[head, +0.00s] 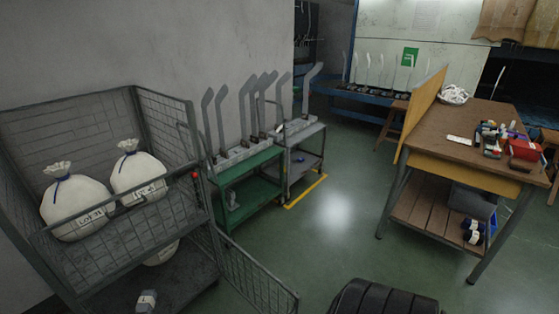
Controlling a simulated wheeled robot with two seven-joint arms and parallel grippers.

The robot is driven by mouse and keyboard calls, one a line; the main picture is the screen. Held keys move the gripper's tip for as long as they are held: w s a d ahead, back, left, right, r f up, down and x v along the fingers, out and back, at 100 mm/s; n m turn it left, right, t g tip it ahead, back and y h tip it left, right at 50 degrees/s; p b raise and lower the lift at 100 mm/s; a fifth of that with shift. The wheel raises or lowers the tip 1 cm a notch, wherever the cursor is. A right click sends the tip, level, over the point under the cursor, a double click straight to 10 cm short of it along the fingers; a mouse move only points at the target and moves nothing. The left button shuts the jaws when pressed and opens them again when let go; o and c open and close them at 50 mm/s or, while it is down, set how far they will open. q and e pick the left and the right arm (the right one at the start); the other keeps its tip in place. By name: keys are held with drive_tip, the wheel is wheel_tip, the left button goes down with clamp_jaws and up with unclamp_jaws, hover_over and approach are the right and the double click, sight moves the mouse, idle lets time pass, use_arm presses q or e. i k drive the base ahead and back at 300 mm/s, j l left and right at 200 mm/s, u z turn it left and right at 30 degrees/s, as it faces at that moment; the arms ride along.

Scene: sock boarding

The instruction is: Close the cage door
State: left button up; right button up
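The cage (165,105) is a grey mesh trolley at the left of the head view. Its door looks to be the low mesh panel (258,272) at the cage's lower right corner. That panel stands open, swung out to the right over the floor, and its bottom is cut off by the picture edge. White tied sacks (75,205) sit on the cage's upper level, and another pale sack (162,254) shows partly below. A small grey-and-white item (146,301) lies on the lower level. Neither of my grippers is in view.
A green bench (250,168) and a grey cart (307,136), with upright grey sock boards, stand right of the cage. A wooden worktable (432,138) with tools stands at the right. Green floor (325,220) is clear between the open panel and the worktable.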

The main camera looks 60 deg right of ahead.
sight(296, 307)
drive_tip(key=k+l, duration=0.1)
drive_tip(key=l, duration=0.25)
drive_tip(key=k+l+u, duration=0.1)
drive_tip(key=l, duration=0.25)
drive_tip(key=k+l, duration=0.15)
drive_tip(key=l, duration=0.25)
drive_tip(key=k+l+u, duration=0.1)
drive_tip(key=l, duration=0.25)
drive_tip(key=k+l, duration=0.2)
drive_tip(key=l, duration=0.15)
